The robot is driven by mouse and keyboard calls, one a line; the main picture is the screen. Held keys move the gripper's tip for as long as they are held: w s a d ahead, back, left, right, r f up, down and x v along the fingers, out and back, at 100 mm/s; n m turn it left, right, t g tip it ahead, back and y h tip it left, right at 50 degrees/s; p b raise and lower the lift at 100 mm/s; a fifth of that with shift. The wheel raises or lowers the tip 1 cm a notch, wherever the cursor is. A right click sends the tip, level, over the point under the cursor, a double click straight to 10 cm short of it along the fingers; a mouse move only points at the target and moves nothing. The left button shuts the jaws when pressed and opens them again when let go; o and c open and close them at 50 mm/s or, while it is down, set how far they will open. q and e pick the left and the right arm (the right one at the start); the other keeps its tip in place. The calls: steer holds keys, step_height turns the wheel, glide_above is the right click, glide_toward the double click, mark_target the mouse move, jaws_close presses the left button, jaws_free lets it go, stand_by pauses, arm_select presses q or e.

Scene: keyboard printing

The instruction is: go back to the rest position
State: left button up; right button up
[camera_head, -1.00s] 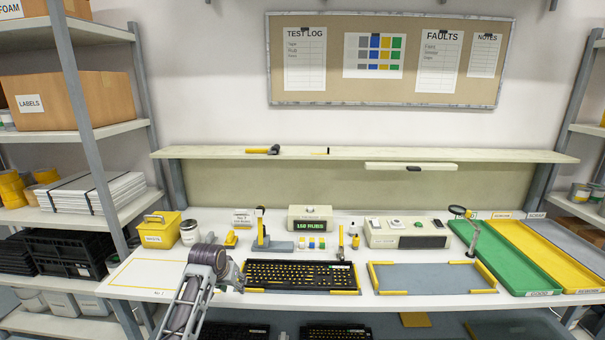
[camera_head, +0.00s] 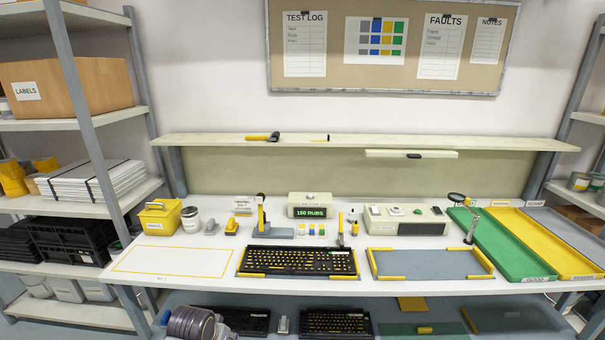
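Part of my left arm shows at the bottom edge, left of centre, in the head view, as a dark purple-grey joint low in front of the bench. Its fingers do not show. My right arm and gripper are out of view. A black keyboard with yellow markings (camera_head: 298,262) lies flat on the bench (camera_head: 230,281), between yellow corner guides. No gripper touches it.
To the right are an empty grey mat (camera_head: 428,263) with yellow guides, a green tray (camera_head: 497,248) and a yellow tray (camera_head: 545,244). A yellow bin (camera_head: 159,217) stands at left. More keyboards (camera_head: 336,323) lie below the bench. The yellow-outlined area (camera_head: 172,261) is clear.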

arm_select(q)
steer(key=shift+s+r+g, duration=0.5)
steer(key=shift+s+r, duration=0.1)
steer(key=shift+s, duration=8.6)
step_height(320, 180, down, 33)
steer(key=s+g, duration=0.1)
steer(key=s, duration=0.2)
steer(key=s+a+f, duration=0.2)
steer(key=s+f, duration=0.8)
steer(key=s, duration=0.1)
steer(key=s+a+f+g, duration=0.1)
steer(key=s+a+f, duration=0.1)
steer(key=s+f, duration=0.8)
steer(key=shift+s+m+g, duration=0.3)
steer(key=shift+s+m, duration=0.1)
steer(key=shift+s, duration=0.05)
